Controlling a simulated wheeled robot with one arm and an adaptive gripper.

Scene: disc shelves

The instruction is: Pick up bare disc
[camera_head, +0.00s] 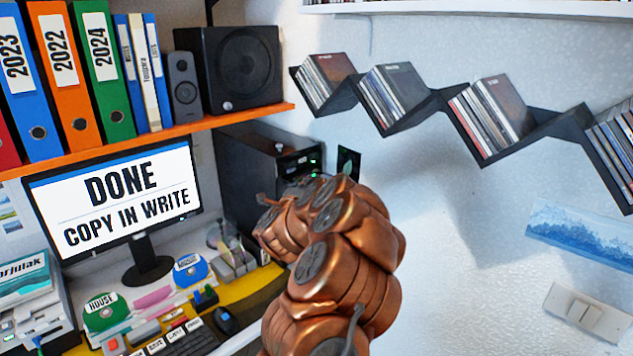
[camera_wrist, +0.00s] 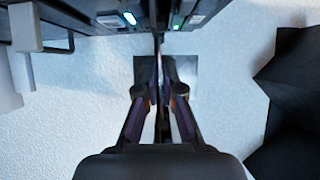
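My gripper (camera_wrist: 160,77) points away from the wrist camera, its two dark fingers drawn together at the tips. A thin dark thing (camera_wrist: 158,45), seen edge-on, stands between the fingertips and reaches a little beyond them. It looks like the bare disc, but its face does not show. In the head view my copper-coloured arm hides the gripper and what it holds.
A black computer tower (camera_head: 245,165) with green lights stands beside the arm, close to the gripper; lit fronts show in the wrist view (camera_wrist: 128,18). A monitor (camera_head: 120,198) reads DONE, COPY IN WRITE. A zigzag shelf (camera_head: 437,103) holds disc cases on the wall.

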